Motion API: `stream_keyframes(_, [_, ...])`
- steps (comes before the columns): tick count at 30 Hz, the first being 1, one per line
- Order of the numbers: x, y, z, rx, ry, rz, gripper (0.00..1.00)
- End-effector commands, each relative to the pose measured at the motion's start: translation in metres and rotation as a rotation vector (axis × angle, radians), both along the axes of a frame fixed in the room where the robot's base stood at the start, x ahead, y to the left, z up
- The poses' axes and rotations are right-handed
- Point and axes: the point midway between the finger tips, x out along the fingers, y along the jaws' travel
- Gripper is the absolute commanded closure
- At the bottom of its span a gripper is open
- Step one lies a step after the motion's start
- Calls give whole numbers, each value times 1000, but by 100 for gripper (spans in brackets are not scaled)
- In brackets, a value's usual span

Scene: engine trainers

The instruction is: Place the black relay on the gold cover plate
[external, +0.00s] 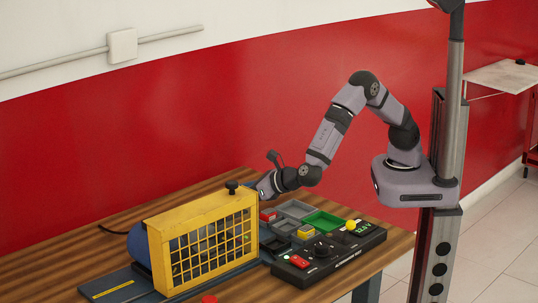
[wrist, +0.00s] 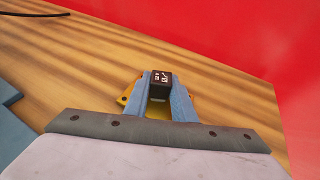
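The black relay (wrist: 160,80), with white marks on its face, sits between the two blue-grey fingers of my gripper (wrist: 161,92) in the wrist view. The fingers appear closed against its sides. The gold cover plate (wrist: 124,99) shows below and around the fingers, on the wooden table; much of it is hidden by them. I cannot tell whether the relay touches the plate. In the external view my gripper (external: 263,186) is low behind the yellow mesh guard, partly hidden. The relay and the plate are hidden there.
The yellow mesh guard (external: 160,258) with a black knob stands close in front of my gripper. A tray with grey and green compartments (external: 324,221) and a black control panel (external: 345,256) lie to the right. The wooden table (wrist: 90,50) is clear beyond the plate, with a black cable at far left.

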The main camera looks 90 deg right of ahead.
Motion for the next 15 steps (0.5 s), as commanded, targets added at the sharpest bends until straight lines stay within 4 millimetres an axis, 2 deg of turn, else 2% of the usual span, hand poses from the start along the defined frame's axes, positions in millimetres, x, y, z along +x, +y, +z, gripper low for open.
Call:
stream_keyframes(1, [0,0,0,0,1,0,64])
stream_keyframes(2, [0,0,0,0,1,0,60])
stream_keyframes(15, [0,0,6,0,1,0,60])
